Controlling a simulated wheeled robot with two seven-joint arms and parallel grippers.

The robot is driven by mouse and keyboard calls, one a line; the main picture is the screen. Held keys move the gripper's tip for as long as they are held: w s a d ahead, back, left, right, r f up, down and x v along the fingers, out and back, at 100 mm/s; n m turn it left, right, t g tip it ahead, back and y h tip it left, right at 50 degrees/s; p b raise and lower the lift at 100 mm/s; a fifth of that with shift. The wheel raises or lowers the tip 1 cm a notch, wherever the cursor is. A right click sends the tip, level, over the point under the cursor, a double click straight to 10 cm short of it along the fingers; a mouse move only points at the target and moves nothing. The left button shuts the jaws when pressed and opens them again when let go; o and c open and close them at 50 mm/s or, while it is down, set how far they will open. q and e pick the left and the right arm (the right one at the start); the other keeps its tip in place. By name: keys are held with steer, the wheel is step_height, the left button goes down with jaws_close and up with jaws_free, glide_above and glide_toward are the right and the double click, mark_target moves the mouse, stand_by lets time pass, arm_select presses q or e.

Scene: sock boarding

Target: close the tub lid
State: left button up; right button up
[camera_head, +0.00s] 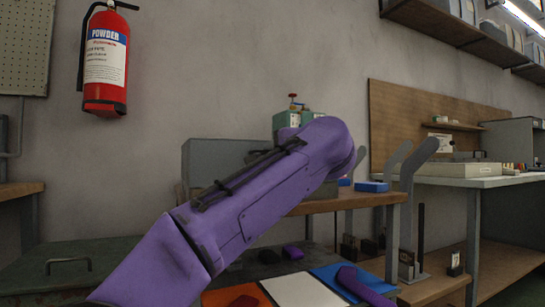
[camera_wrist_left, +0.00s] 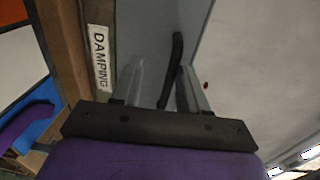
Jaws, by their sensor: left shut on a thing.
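A grey tub (camera_wrist_left: 98,15) with a white "DAMPING" label (camera_wrist_left: 101,57) shows in the left wrist view. A grey flat panel, seemingly its lid (camera_wrist_left: 145,25), stands beside the labelled wall and bears a black bar handle (camera_wrist_left: 177,48). In the head view a grey upright panel of the tub (camera_head: 215,158) shows on the wooden bench, partly behind my purple left arm. My left gripper (camera_wrist_left: 161,82) is shut on the black handle, between its two grey fingers; in the head view my arm hides it.
Orange, white (camera_head: 302,290) and blue boards lie at the front, with a purple piece (camera_head: 364,284) over the blue one. A blue box (camera_head: 371,187) and green boxes (camera_head: 287,121) stand by the bench. A grey upright post (camera_head: 409,180) rises at the right.

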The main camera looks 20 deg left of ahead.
arm_select(q)
steer(key=shift+d, duration=0.1)
stand_by(0.3)
arm_select(e)
steer(key=shift+s+r, duration=0.1)
steer(key=shift+s+a, duration=0.1)
arm_select(q)
steer(key=v, duration=1)
steer(key=shift+s+d, duration=0.1)
